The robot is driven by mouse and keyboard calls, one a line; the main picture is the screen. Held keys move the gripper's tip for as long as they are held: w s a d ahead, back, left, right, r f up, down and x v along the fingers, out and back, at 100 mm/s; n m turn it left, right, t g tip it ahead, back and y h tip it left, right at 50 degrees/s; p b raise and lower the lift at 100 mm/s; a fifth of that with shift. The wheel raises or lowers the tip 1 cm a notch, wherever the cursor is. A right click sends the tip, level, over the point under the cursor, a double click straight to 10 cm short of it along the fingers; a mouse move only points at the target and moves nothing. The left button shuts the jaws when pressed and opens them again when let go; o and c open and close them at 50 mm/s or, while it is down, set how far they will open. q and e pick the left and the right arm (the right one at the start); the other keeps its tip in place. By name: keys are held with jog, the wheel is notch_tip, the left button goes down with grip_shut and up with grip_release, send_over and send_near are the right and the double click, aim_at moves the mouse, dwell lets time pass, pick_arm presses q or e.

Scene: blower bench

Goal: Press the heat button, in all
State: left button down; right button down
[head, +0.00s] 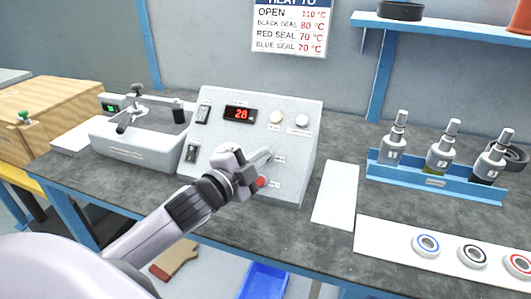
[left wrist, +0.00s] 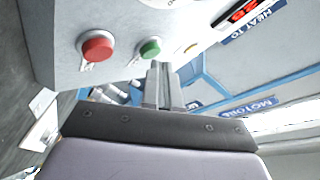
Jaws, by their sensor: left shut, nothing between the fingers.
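The grey control box (head: 255,105) stands on the bench with a red display (head: 240,114) that appears to read 28. A red button (left wrist: 97,47) and a green button (left wrist: 150,49) sit side by side on its panel in the left wrist view. The red button (head: 261,182) also shows in the head view, while the green one is hidden behind my gripper. The button labels are too small to read. My left gripper (head: 266,157) is shut and empty in front of the panel. Its fingertips (left wrist: 159,66) are close to the green button; I cannot tell whether they touch it.
A grey device with a clamp knob (head: 140,145) stands left of the box. On the right are a blue rack (head: 435,180) with several bottles and a white strip (head: 395,240) with ringed seals. A temperature sign (head: 290,27) hangs above. A white sheet (head: 335,195) lies beside the box.

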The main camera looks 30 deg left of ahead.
pick_arm(q)
jog(key=shift+s+r, duration=0.25)
jog(key=shift+r, duration=0.05)
jog(key=shift+s+d+r+p, duration=0.15)
jog(key=shift+s+r+p, duration=0.3)
jog(key=shift+p, duration=0.3)
jog(key=s+r+p, duration=0.2)
jog(key=shift+s+d+r+p, duration=0.3)
jog(key=shift+d+r+p, duration=0.05)
jog(key=shift+p, duration=0.05)
dwell(0.3)
